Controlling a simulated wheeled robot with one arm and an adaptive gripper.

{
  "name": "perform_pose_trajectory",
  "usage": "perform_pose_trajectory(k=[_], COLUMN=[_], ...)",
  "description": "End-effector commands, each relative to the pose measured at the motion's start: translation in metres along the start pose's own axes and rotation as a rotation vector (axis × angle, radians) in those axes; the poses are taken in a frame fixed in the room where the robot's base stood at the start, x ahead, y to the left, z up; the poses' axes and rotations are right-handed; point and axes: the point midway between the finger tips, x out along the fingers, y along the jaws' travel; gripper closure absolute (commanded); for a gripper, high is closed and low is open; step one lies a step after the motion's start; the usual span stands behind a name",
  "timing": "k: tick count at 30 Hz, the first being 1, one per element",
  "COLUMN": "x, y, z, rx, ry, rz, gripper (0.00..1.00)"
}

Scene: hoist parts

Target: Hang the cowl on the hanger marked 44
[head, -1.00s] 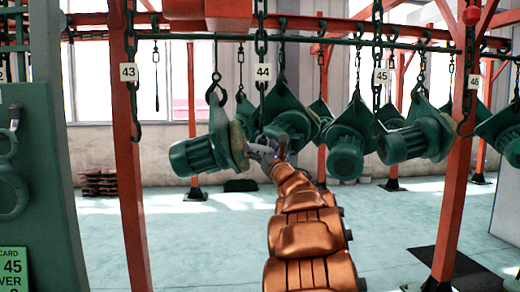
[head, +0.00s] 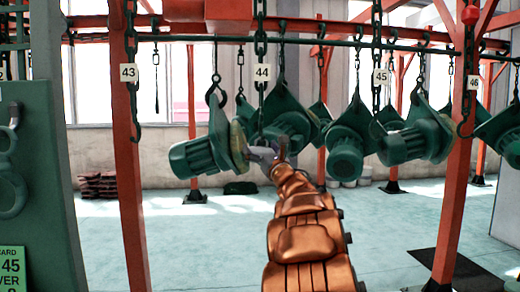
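The hanger marked 44 (head: 262,72) is a dark chain coming down from the rail, with its hook low, close to my gripper (head: 268,156). My gripper's grey fingers are small, and I cannot tell whether they are open or shut. A green motor-like part (head: 195,158) with a round finned body and a brownish-edged plate (head: 238,146) is just left of my fingers. Its top loop (head: 216,93) lines up with a thin rod above. I cannot tell whether my fingers touch it. I cannot tell which green part is the cowl.
Hangers marked 43 (head: 129,72) and 45 (head: 381,77) flank it; 43 has an empty hook. Several green parts (head: 347,150) hang behind on the right. Red posts (head: 130,200) and (head: 456,170) stand on either side. A green panel (head: 35,180) is at the left.

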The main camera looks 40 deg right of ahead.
Motion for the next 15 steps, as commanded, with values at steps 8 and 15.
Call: perform_pose_trajectory(k=[8,15], x=[-0.0001,-0.0073], y=[0.0001,-0.0003], z=[-0.0009,-0.0009], rx=[0.0,0.0], ry=[0.001,0.003], rz=[0.0,-0.001], gripper=[0.0,0.0])
